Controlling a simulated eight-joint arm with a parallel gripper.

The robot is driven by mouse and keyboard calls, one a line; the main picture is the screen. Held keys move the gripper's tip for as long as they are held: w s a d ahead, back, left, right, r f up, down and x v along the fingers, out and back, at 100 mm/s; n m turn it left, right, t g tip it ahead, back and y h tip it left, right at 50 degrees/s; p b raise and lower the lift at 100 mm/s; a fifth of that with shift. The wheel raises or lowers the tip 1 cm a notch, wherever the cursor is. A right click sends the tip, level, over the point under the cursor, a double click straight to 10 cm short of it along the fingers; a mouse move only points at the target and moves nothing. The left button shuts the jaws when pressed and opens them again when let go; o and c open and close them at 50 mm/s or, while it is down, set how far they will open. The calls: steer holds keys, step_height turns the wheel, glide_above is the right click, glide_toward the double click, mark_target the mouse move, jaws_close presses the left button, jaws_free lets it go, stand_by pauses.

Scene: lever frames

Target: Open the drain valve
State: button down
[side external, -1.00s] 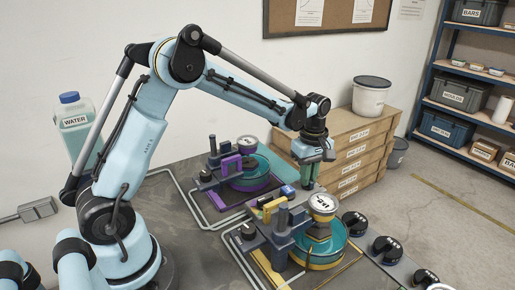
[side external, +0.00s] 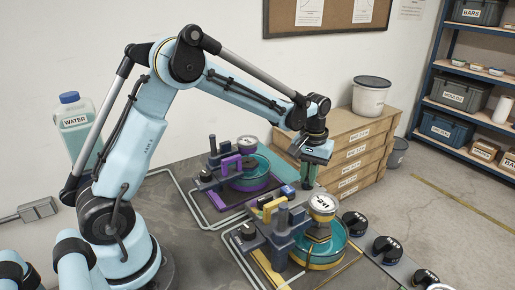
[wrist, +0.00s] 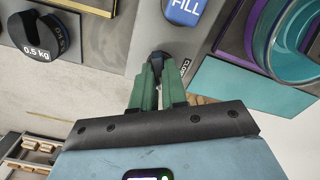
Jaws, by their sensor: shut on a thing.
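My gripper (side external: 309,184) points down at the far side of the two basin stations in the side view. In the wrist view its green fingers (wrist: 159,68) are closed around a small dark handle (wrist: 160,57), probably the drain valve's. Most of that handle is hidden between the fingers. It sits on a grey panel beside a white label (wrist: 183,68) that is partly covered and hard to read. A blue FILL label (wrist: 185,10) lies just beyond it. In the side view, the gripper hides the handle.
A teal basin with a purple base (side external: 250,178) and one with a yellow base (side external: 323,250) stand on the grey table. Black weights (side external: 387,249) line the right; one reads 0.5 kg (wrist: 38,34). Wooden boxes (side external: 352,150) and a white bucket (side external: 371,97) are behind the gripper.

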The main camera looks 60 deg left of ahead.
steer(key=shift+m, duration=1.3)
steer(key=c, duration=1.2)
jaws_free()
steer(key=shift+o, duration=0.2)
steer(key=shift+r, duration=0.1)
step_height(320, 180, up, 12)
